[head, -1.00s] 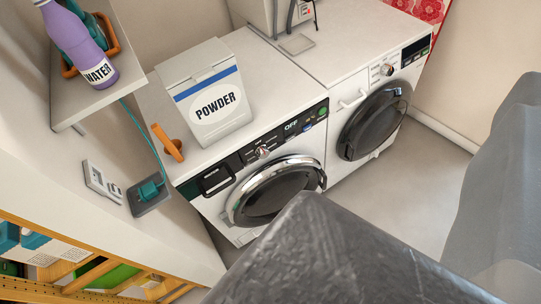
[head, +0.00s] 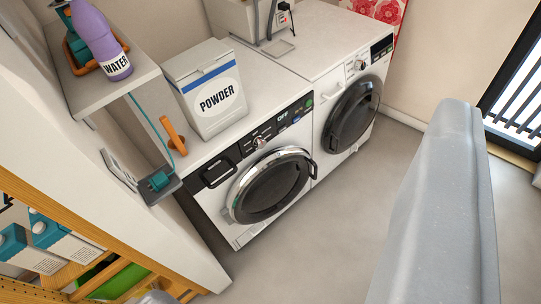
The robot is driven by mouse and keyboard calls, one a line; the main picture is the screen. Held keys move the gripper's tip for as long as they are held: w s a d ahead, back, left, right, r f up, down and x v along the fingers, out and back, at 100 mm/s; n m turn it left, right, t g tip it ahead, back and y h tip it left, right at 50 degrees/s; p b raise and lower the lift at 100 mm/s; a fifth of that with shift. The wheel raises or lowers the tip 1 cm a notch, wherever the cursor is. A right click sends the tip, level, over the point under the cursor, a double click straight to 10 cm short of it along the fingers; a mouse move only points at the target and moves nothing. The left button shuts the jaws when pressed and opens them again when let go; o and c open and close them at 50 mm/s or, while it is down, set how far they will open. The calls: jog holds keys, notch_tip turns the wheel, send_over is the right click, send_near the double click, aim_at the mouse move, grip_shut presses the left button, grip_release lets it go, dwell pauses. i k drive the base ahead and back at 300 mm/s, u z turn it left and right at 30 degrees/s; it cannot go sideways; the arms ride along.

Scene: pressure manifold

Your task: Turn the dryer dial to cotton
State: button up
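Two white front-loading machines stand side by side, and I cannot tell by label which is the dryer. The nearer machine (head: 233,226) has a black panel with a display reading "OFF" and a round dial (head: 260,142). The farther machine (head: 331,72) has a dial (head: 361,66) beside a dark display. The dial markings are too small to read. Both round doors look closed. No gripper fingers can be made out. A large grey shape (head: 440,210), probably part of my arm, fills the right foreground and stands apart from both dials in the picture.
A powder box (head: 213,99) stands on the nearer machine. A purple water bottle (head: 97,38) is on a wall shelf (head: 110,85) at left. A wooden rack (head: 40,195) is at lower left. Clear grey floor (head: 315,240) lies before the machines. A barred window (head: 515,95) is at right.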

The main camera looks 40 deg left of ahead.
aim_at(259, 142)
jog(key=u, duration=0.15)
jog(key=i, duration=0.9)
jog(key=z, duration=0.1)
